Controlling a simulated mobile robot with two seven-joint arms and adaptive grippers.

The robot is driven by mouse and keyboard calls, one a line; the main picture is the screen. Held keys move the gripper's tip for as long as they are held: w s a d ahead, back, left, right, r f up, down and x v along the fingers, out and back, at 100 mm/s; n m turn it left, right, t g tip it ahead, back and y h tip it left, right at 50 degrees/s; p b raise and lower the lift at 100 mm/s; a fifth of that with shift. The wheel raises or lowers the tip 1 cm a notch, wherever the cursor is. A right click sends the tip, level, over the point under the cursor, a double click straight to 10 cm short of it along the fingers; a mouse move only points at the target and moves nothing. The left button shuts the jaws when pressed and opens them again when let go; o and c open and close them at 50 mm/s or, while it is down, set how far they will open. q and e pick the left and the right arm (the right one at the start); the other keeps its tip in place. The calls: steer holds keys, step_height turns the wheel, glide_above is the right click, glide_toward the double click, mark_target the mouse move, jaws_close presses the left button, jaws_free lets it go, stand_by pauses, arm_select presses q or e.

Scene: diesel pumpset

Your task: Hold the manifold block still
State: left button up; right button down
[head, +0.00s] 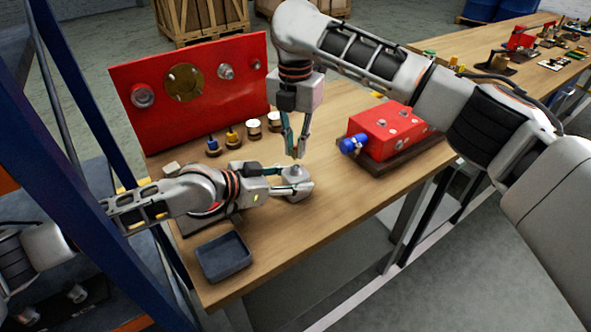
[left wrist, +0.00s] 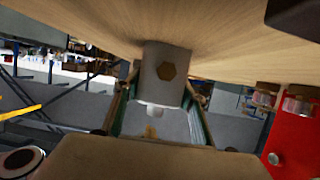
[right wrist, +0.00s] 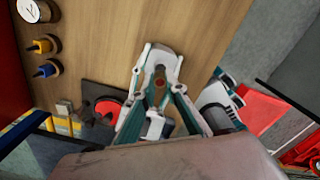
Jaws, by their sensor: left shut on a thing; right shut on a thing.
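The manifold block, as I take it, is a grey block with a brass hex plug on its face (left wrist: 165,72). It sits between the fingers of my left gripper (left wrist: 160,100) in the left wrist view, low over the table. I cannot tell whether that part touches the block.
A red panel (head: 190,97) with round fittings stands at the back, with several small jars (head: 253,127) before it. A red unit (head: 382,130) with a blue end sits on a dark base at right. A dark tray (head: 224,258) lies in front. The table's front middle is clear.

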mark_target(295, 149)
steer(key=shift+r, duration=1.6)
arm_select(q)
steer(key=o, duration=1.6)
steer(key=shift+o, duration=0.2)
steer(key=v, duration=1.2)
